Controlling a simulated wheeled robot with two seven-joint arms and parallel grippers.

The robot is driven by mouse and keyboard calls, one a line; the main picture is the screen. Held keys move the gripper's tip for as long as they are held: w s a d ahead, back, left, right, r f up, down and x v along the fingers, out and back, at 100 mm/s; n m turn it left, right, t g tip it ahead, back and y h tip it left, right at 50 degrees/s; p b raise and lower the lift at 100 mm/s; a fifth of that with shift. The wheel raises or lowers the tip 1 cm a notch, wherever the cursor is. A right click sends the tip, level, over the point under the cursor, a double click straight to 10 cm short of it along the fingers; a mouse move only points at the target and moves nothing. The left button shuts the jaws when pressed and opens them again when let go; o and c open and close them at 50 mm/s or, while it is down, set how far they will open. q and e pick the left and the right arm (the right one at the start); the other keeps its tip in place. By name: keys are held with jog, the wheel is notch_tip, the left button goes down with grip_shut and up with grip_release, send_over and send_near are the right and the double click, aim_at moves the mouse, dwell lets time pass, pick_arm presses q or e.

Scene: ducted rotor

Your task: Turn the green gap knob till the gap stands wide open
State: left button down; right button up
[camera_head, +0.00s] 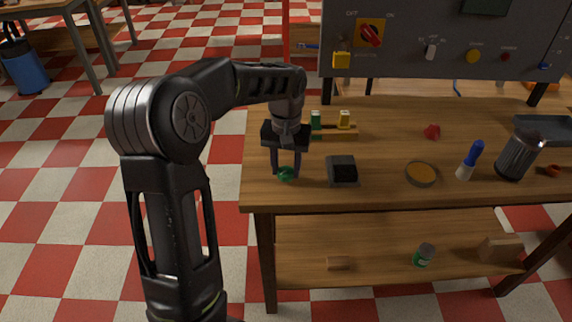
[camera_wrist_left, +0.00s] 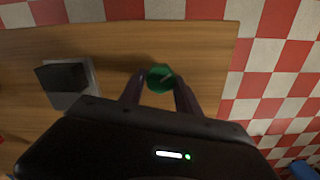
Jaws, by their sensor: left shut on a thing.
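The green gap knob (camera_head: 286,173) is near the front left corner of the wooden bench, low between the fingers of my left gripper (camera_head: 285,172). In the left wrist view the round green knob (camera_wrist_left: 160,78) sits between the two fingertips of the left gripper (camera_wrist_left: 160,82), with a paler line across its top. The left gripper points down and is shut on the knob. A dark block on a grey base (camera_head: 342,170) stands just right of it; it also shows in the left wrist view (camera_wrist_left: 68,80). My right gripper is not in view.
On the bench (camera_head: 380,196) are a wooden rack with green and yellow pieces (camera_head: 335,130), an orange-topped round dish (camera_head: 421,174), a blue-handled tool (camera_head: 470,160) and a dark metal cylinder (camera_head: 517,155). A grey control panel (camera_head: 440,40) stands behind. The lower shelf (camera_head: 380,270) holds several items.

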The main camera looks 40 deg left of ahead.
aim_at(286, 170)
pick_arm(q)
jog(key=m, duration=0.5)
jog(key=shift+m+p, duration=0.4)
jog(key=c, duration=0.9)
grip_release()
jog(key=shift+o, duration=0.2)
notch_tip(286, 170, up, 8)
jog(key=shift+f, duration=0.1)
